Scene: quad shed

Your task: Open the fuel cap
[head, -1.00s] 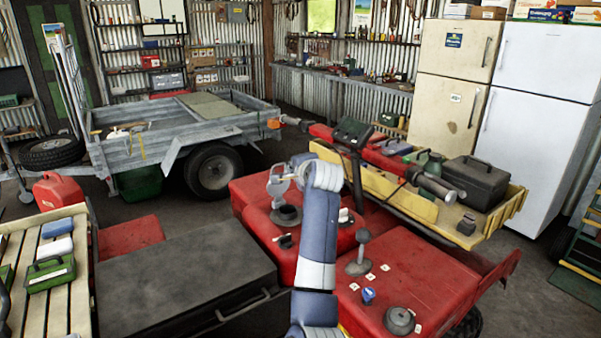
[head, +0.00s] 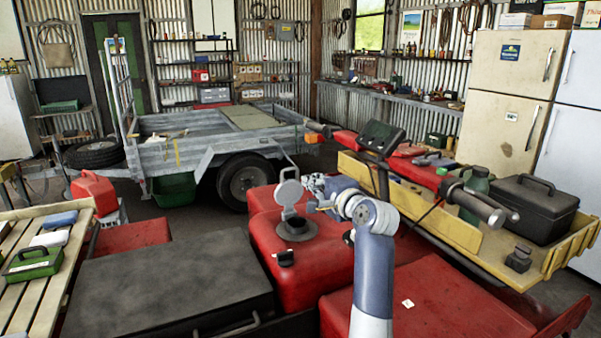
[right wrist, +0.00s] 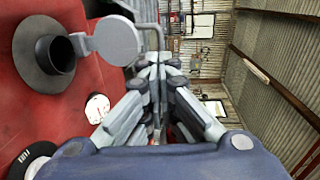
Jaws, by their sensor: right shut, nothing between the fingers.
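The fuel cap is a round grey hinged lid (head: 290,191) on the red quad body. It stands raised above its dark filler neck (head: 296,227), whose mouth is uncovered. In the right wrist view the lid (right wrist: 119,40) is swung to the side of the open neck (right wrist: 56,56). My right gripper (head: 314,194) is just right of the raised lid in the head view. Its fingers (right wrist: 157,66) are closed together with nothing between them, and they look apart from the lid. My left gripper is not in view.
A yellow rack (head: 440,204) carrying a dark toolbox (head: 530,209) and a green bottle is at the right. A handlebar (head: 468,196) reaches over it. A black box (head: 165,285) and slatted bench (head: 22,270) are at the left. A grey trailer (head: 205,150) stands behind.

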